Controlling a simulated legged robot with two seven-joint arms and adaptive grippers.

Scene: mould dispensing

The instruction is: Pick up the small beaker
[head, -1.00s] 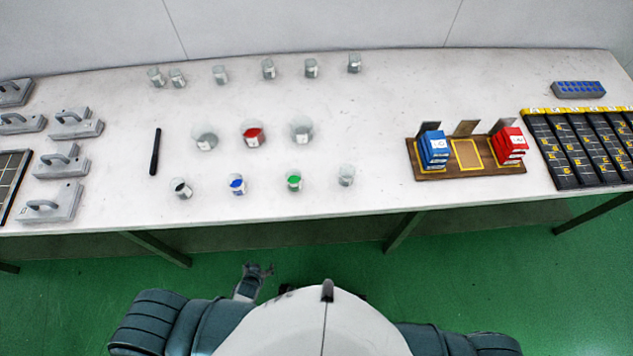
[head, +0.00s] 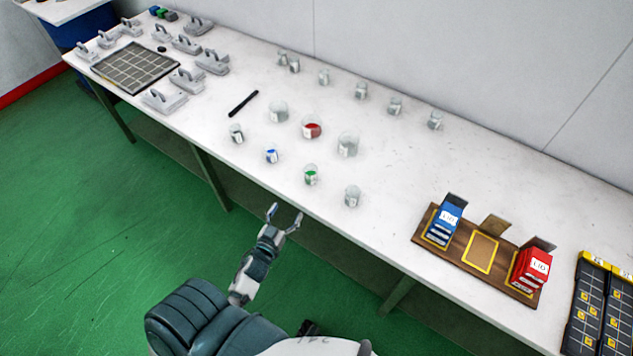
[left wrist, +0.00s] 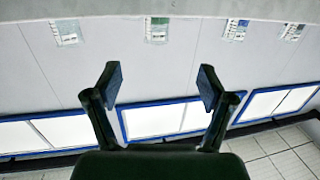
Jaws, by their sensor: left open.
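My left gripper (head: 286,212) is open and empty, just off the table's front edge, in front of the beakers. In the left wrist view its two fingers (left wrist: 158,88) are apart with nothing between them. The front row of small beakers holds one with dark content (head: 236,134), one with blue (head: 271,157), one with green (head: 311,176) and one that looks empty (head: 352,197). Their labels show along the top of the left wrist view, with the green one (left wrist: 157,30) nearly above the fingers. Which small beaker is meant cannot be told. My right gripper is not in view.
More small clear beakers, such as this one (head: 361,91), line the back. A black stick (head: 243,103) lies to the left. A wooden stand (head: 460,260) with blue and red boxes is on the right.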

